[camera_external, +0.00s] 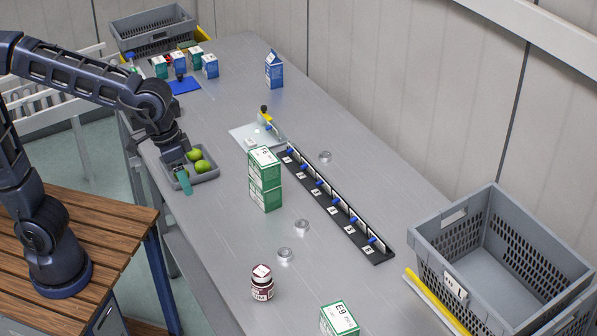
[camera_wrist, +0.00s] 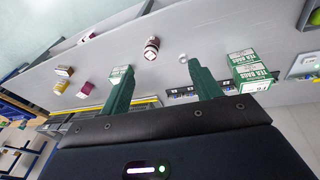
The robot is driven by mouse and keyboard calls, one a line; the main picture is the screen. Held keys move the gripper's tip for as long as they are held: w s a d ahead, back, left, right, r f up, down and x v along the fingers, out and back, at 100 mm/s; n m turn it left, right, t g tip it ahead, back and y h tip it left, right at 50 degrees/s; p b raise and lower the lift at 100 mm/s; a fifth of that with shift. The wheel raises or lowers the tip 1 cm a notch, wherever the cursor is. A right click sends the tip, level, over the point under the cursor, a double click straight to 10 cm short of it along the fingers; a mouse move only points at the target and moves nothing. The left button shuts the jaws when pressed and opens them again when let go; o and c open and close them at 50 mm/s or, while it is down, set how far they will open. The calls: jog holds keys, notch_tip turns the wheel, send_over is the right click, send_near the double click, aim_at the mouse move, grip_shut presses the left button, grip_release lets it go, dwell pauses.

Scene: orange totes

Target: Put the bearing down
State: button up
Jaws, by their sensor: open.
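Three small silver rings that look like bearings lie on the grey table in the external view: one to the right of the black rack (camera_external: 325,157), one left of the rack (camera_external: 302,226), and one nearer the jar (camera_external: 285,254). A ring also shows beside the right fingertip in the wrist view (camera_wrist: 183,57), apart from it and farther off. My gripper (camera_external: 182,183) is at the near side of the grey tray with green fruit. Its green fingers (camera_wrist: 160,66) are spread apart, with nothing held between them. I cannot tell its exact height.
The grey tray (camera_external: 209,179) holds green fruit. Stacked tea boxes (camera_external: 265,182) stand left of the black numbered rack (camera_external: 335,206). A brown jar (camera_external: 262,283) and another box (camera_external: 339,319) stand toward the front. A large grey crate (camera_external: 460,245) is at right.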

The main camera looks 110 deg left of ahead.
jog(key=s+d+f+m+t, duration=0.1)
jog(key=s+d+m, duration=0.2)
jog(key=s, duration=0.6)
jog(key=s+d+m, duration=0.4)
jog(key=s+d, duration=0.2)
jog(key=s, duration=0.4)
jog(key=shift+s+d+f+t, duration=0.2)
jog(key=shift+d+f+t, duration=0.15)
jog(key=shift+d+t, duration=0.05)
jog(key=shift+o, duration=0.5)
jog(key=shift+w+r, duration=0.1)
dwell(0.4)
